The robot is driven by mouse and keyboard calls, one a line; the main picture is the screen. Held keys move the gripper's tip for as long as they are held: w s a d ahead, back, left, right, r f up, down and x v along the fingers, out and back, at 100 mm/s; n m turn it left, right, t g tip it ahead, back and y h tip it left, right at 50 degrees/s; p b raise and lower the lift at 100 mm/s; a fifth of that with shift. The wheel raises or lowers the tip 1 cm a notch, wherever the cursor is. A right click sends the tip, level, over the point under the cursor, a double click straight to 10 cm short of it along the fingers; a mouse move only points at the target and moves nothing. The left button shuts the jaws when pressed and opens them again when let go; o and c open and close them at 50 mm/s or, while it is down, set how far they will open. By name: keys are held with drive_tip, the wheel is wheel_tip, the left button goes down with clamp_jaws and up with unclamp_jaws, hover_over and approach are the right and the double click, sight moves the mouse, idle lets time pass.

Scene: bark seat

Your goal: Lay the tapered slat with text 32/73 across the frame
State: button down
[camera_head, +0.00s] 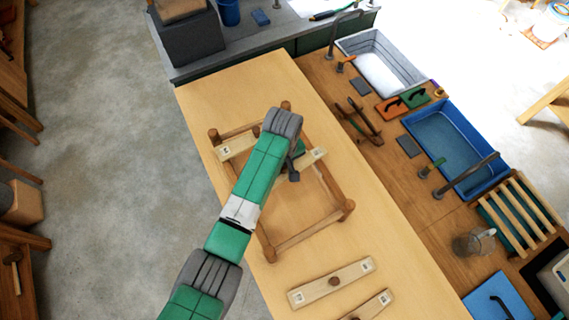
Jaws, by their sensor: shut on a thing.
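The wooden frame (308,233) lies on the light workbench, with round posts at its corners. My gripper (292,172) is over the frame, mostly hidden by my own arm, and shut on a slat (313,158). The held slat's right end shows near the frame's right rail; the rest is hidden behind my arm. Another slat (236,145) shows its left end at the frame's left rail, its far end hidden. Two more slats lie on the bench below the frame, one whole (350,277) and one cut off (368,308). Their end labels are too small to read.
A side counter on the right holds a grey basin (390,52), a blue basin (434,143), a rack of wooden bars (517,216) and a glass jug (473,241). A dark grey box (190,35) stands at the bench's back. Bench space right of the frame is clear.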

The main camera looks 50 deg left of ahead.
sight(283, 173)
drive_tip(key=shift+f+b, duration=2.2)
drive_tip(key=shift+b, duration=0.15)
drive_tip(key=shift+f+b, duration=0.45)
drive_tip(key=shift+f, duration=0.55)
drive_tip(key=shift+f, duration=0.2)
drive_tip(key=c, duration=0.8)
unclamp_jaws()
wheel_tip(283, 173, up, 7)
drive_tip(key=p, duration=0.7)
drive_tip(key=shift+p, duration=0.35)
